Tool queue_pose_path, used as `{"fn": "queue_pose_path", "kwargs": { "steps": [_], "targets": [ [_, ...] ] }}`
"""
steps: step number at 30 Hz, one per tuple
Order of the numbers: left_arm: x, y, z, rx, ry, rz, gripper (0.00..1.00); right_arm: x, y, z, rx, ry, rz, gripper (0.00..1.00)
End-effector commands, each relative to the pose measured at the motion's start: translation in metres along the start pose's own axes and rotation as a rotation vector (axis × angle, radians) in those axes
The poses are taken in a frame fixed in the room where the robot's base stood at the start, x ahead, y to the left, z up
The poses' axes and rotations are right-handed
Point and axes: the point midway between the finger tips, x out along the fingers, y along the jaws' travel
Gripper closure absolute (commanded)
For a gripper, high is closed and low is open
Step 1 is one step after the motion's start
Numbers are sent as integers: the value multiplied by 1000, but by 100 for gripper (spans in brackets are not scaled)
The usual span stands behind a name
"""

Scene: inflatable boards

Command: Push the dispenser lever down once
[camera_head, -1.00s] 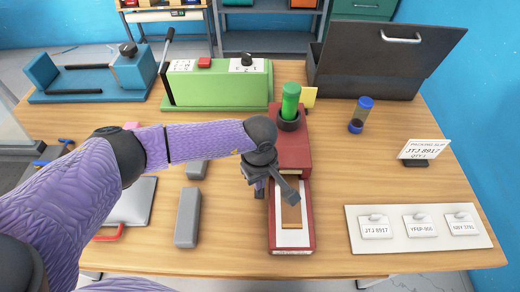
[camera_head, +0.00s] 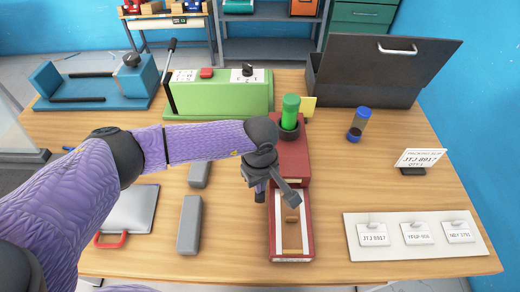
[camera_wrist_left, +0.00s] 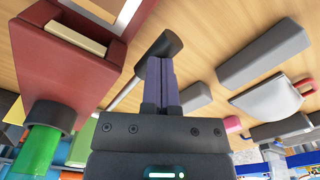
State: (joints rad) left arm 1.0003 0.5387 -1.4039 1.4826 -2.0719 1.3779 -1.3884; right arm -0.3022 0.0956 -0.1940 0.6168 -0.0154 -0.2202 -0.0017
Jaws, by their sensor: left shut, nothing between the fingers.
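The dispenser (camera_head: 292,160) is a dark red box with a green tube (camera_head: 290,112) on top and a long tray (camera_head: 304,225) in front. In the left wrist view the dispenser (camera_wrist_left: 65,75) is at the left, a cream block (camera_wrist_left: 75,39) in its slot. Its lever (camera_wrist_left: 165,43), a black handle on a thin rod, sticks out beside it. My left gripper (camera_head: 260,193) is shut and empty, at the dispenser's left side. In the left wrist view its fingertips (camera_wrist_left: 159,62) overlap the handle's near edge; I cannot tell whether they touch.
Two grey blocks (camera_head: 189,225) lie left of the dispenser. A green machine (camera_head: 222,95) stands behind, beside a blue press (camera_head: 130,85). A dark open box (camera_head: 365,85) is back right. A white board with tags (camera_head: 470,250) is front right.

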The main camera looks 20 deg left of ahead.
Motion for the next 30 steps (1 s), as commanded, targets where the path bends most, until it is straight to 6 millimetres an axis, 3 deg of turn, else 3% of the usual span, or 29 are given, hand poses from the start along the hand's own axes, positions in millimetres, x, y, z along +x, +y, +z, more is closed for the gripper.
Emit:
{"fn": "queue_pose_path", "kwargs": {
  "steps": [1, 17, 30],
  "targets": [
    [-12, 0, 0, 0, 2, 1, 100, -10, 0, -1, 0, 2, 0, 2],
    [-85, 0, 0, 0, 0, 1, 100, -61, 0, -9, 0, 13, -2, 2],
    [-85, 0, 0, 0, -1, -1, 100, -60, -1, -9, -2, 14, -3, 2]
  ]
}}
